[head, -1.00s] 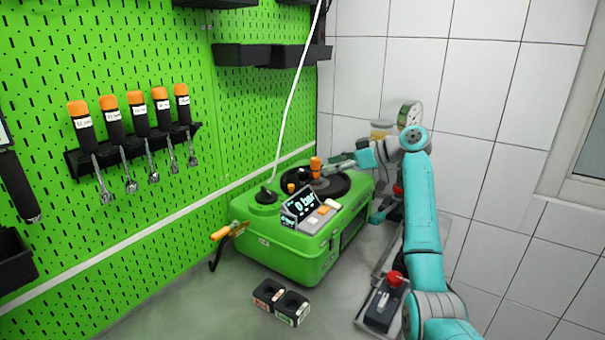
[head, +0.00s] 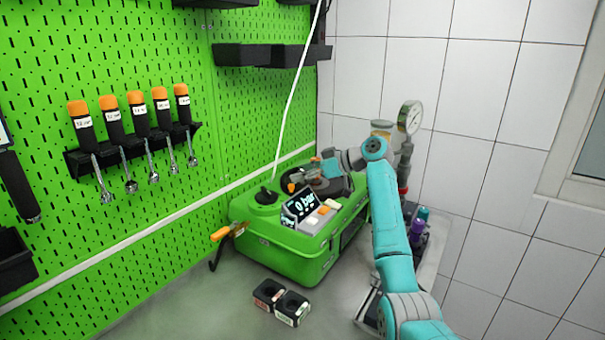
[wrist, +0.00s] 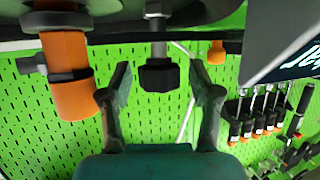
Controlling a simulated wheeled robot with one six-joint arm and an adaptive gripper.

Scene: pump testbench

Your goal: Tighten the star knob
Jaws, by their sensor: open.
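In the wrist view a black knob (wrist: 159,75) on a metal threaded stem sits between the fingertips of my gripper (wrist: 161,84); it appears to be the star knob. The fingers are spread, one on each side, with gaps to the knob. In the head view my gripper (head: 305,178) is over the top of the green pump case (head: 285,247), and the knob cannot be made out there. A large orange handle (wrist: 69,75) is close to the left finger in the wrist view. A smaller orange knob (wrist: 216,52) is beyond the right finger.
A display (head: 299,205) reading 0 bar stands on the case's front. An orange-handled valve (head: 228,231) sticks out at its left. A gauge (head: 410,117) stands behind.

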